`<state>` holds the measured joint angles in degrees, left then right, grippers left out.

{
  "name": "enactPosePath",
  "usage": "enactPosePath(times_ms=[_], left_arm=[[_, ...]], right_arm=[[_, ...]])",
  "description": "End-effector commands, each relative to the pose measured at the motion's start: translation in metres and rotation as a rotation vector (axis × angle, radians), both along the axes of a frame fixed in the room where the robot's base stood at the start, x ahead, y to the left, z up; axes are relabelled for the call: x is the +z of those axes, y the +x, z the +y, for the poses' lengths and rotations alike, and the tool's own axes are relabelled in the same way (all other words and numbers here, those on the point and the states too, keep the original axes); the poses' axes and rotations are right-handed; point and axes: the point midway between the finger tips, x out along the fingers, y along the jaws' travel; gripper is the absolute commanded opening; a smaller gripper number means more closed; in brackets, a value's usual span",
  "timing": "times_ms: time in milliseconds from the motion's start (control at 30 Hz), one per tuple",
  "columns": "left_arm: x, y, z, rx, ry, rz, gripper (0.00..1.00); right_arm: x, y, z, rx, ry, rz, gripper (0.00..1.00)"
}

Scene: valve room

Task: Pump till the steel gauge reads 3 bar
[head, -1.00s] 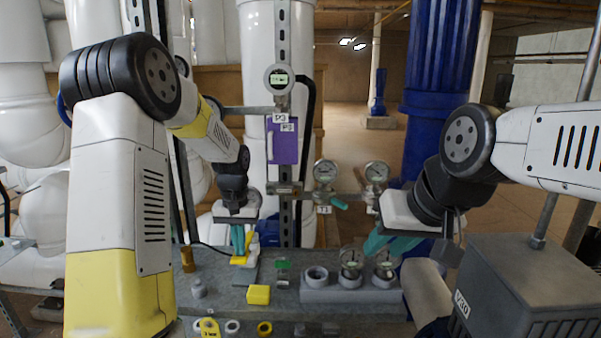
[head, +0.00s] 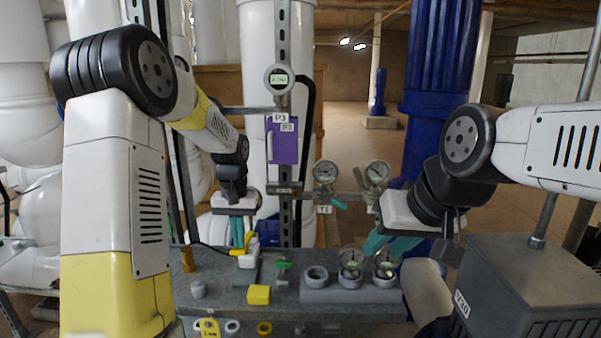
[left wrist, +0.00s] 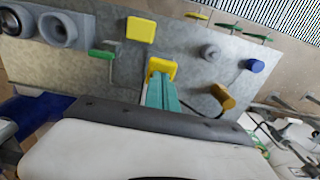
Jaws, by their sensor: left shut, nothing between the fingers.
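My left gripper (head: 241,240) is shut and empty, its teal fingers pointing down over the bench. Its fingertips are at a yellow pad (left wrist: 162,68) in the left wrist view; I cannot tell whether they touch. In the head view the yellow part (head: 238,246) of this pump-like device shows beside its white body (head: 250,246). Two round steel-rimmed dial gauges, a left one (head: 325,171) and a right one (head: 377,172), hang on the pipe behind. Their readings are too small to tell. My right gripper (head: 389,246) hangs near the right gauge, its jaw state unclear.
A grey block (head: 322,294) holds more dial gauges at the bench's right. A yellow block (head: 259,294) and a green-handled valve (head: 282,266) stand nearby. A grey box (head: 520,290) fills the lower right.

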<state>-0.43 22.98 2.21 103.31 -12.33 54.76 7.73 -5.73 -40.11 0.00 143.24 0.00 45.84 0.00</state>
Motion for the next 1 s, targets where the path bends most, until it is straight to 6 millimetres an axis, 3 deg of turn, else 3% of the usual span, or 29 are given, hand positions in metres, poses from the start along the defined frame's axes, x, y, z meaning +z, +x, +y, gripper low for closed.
enactPosePath(times_ms=[500,667,1000], left_arm=[[-0.035,0.000,0.000,0.000,0.000,0.000,0.00],[-0.026,0.001,0.000,0.001,0.000,-0.003,0.00],[0.011,0.000,0.000,0.001,0.000,-0.001,0.00]], right_arm=[[0.000,0.000,0.000,0.000,0.000,0.000,0.33],[0.000,0.000,0.000,0.000,0.000,0.000,0.33],[0.000,0.000,0.000,0.000,0.000,0.000,0.33]])
